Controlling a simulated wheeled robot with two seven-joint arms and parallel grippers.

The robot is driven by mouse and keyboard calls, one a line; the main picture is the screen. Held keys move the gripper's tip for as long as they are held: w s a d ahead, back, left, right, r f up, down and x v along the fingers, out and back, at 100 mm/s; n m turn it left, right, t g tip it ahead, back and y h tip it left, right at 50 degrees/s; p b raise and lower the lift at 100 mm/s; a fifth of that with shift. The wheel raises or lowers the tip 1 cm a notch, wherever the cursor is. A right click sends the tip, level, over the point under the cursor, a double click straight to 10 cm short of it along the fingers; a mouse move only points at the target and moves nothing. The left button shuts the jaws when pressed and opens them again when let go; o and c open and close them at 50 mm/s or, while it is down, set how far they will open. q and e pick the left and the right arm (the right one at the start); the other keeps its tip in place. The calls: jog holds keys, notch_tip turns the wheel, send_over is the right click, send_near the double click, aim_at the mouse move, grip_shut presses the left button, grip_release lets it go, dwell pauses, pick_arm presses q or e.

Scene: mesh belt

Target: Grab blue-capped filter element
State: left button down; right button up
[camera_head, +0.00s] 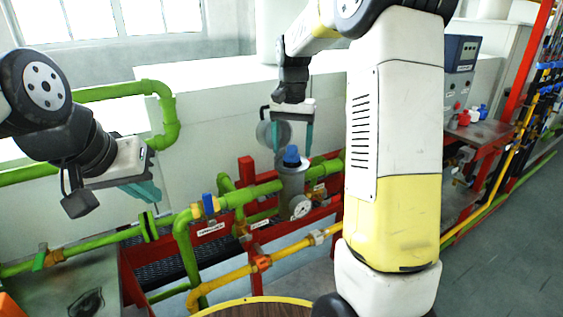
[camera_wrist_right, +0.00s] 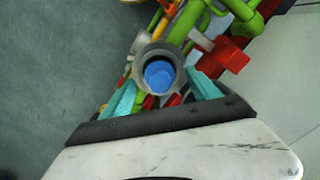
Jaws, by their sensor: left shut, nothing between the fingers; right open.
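The blue-capped filter element shows as a blue cap (camera_head: 291,157) at the top of a grey cylindrical housing (camera_head: 291,184) on the green pipework. In the right wrist view the blue cap (camera_wrist_right: 159,75) sits inside the housing's round grey rim (camera_wrist_right: 142,48). My right gripper (camera_head: 291,142) points down, open, above the cap. In the right wrist view its teal fingers (camera_wrist_right: 160,94) stand apart on either side of the cap, and I see no grip on it. My left gripper (camera_head: 147,192) is shut and empty, well to the left.
A grey disc (camera_head: 272,135) stands beside the right gripper's left finger. Green pipe (camera_head: 262,190), a pressure gauge (camera_head: 299,206), a blue valve handle (camera_head: 210,203) and a red frame (camera_head: 247,170) surround the housing. A yellow pipe (camera_head: 290,250) runs in front.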

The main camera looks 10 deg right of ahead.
jog(key=shift+f, duration=0.65)
grip_shut()
jog(key=shift+r, duration=0.15)
